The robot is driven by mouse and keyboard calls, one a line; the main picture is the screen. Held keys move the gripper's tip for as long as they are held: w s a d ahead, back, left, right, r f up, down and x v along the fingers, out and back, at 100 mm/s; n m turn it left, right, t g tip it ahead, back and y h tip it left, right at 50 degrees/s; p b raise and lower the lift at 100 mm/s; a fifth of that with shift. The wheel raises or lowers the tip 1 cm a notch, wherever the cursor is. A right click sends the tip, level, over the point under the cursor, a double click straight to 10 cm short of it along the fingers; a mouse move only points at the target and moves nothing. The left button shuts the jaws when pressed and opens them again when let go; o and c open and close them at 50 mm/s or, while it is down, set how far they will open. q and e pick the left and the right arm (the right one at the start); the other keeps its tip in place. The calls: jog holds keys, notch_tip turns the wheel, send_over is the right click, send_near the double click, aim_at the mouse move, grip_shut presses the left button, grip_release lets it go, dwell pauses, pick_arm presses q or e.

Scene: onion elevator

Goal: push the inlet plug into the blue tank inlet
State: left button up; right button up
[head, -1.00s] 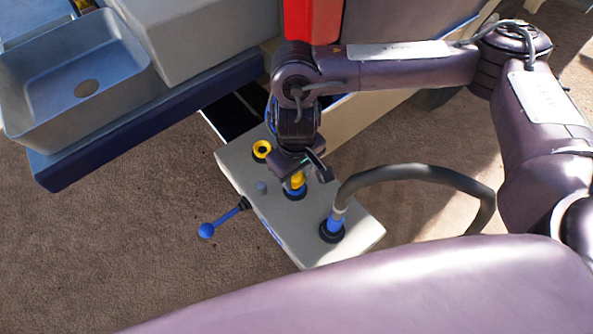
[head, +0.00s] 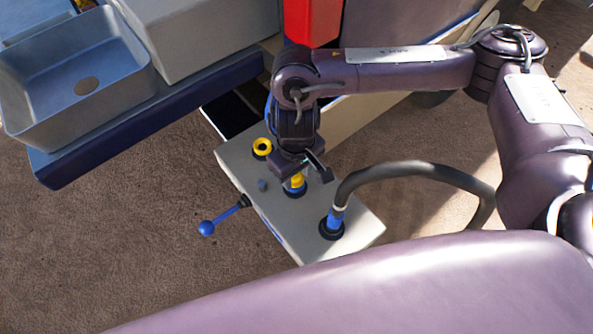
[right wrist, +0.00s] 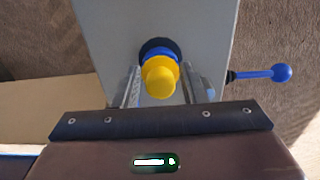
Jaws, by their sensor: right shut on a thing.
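The yellow inlet plug (head: 297,181) is between the fingers of my right gripper (head: 301,178), which is shut on it. In the right wrist view the plug (right wrist: 160,78) shows between the two fingers of the gripper (right wrist: 160,86). The blue tank inlet (head: 294,190), with a dark base ring, is on the grey panel and lies directly beneath the plug. In the right wrist view the blue inlet (right wrist: 157,52) shows just behind the plug. How deep the plug sits in it is hard to tell. My left gripper is not in view.
On the grey panel (head: 266,212) are a yellow ring port (head: 262,147), a small grey knob (head: 262,185) and a blue port (head: 335,221) with a black hose (head: 410,169). A blue-ended lever (head: 207,228) sticks out left. A grey basin (head: 75,75) stands upper left.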

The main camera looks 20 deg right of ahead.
jog(key=shift+f, duration=0.3)
jog(key=o, duration=1)
